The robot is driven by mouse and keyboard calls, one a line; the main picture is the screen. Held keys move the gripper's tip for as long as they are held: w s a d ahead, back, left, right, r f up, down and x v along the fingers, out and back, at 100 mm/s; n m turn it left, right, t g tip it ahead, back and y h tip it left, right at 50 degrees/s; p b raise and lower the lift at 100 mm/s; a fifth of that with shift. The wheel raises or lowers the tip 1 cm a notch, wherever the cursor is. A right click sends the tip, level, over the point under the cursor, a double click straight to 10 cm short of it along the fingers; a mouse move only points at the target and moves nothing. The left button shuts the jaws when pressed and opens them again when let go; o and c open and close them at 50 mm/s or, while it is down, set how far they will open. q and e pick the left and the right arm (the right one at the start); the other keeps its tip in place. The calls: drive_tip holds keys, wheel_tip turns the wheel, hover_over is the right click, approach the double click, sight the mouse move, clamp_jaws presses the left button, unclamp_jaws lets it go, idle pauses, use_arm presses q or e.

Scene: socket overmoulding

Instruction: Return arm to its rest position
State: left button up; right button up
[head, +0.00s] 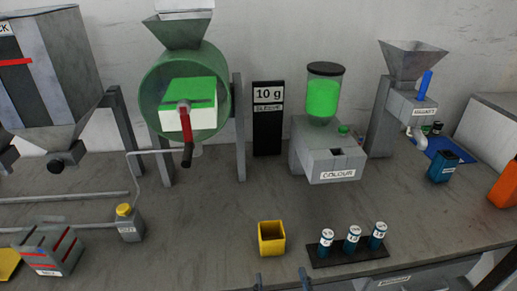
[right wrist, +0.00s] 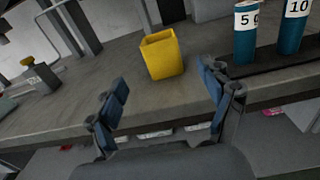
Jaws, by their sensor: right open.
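My right gripper (head: 281,279) shows only as two fingertips at the bottom edge of the head view, near the front of the bench. In the right wrist view the right gripper (right wrist: 164,82) has its fingers spread wide, with nothing between them. A yellow open-topped cup (head: 272,238) stands upright on the bench beyond the fingertips. The yellow cup also shows in the right wrist view (right wrist: 162,56), beyond the gap between the fingers and apart from them. My left gripper is in neither view.
A dark rack (head: 346,254) with labelled blue-and-white cylinders (head: 352,239) stands right of the cup. Behind are the colour dispenser (head: 327,160), a green drum machine (head: 184,95) and a hopper machine (head: 410,90). The bench middle is clear.

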drive_tip(key=s+a+r+n+g+y, duration=0.1)
drive_tip(key=s+a+n+g+y, duration=0.3)
drive_tip(key=n, duration=0.8)
drive_tip(key=a+r+n+g+y, duration=0.1)
drive_tip(key=a+n+y, duration=0.35)
drive_tip(key=n, duration=0.75)
drive_tip(key=s+d+f+n+g+h, duration=0.45)
drive_tip(key=d+f+n, duration=0.2)
drive_tip(key=d, duration=0.35)
drive_tip(key=s+d+f+n+g+h, duration=0.45)
drive_tip(key=d+f+n, duration=0.2)
drive_tip(key=d, duration=0.35)
wheel_tip(320, 180, down, 26)
drive_tip(key=s+d+r+g+p, duration=0.1)
drive_tip(key=s+g, duration=0.1)
drive_tip(key=s, duration=0.1)
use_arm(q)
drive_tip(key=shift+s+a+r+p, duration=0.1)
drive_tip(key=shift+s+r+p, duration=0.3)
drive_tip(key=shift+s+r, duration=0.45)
use_arm(e)
drive_tip(key=s+d+f, duration=0.3)
drive_tip(key=s+f, duration=1.2)
drive_tip(key=s, duration=0.1)
drive_tip(key=shift+s+f+n+g, duration=0.2)
drive_tip(key=shift+n+g, duration=0.2)
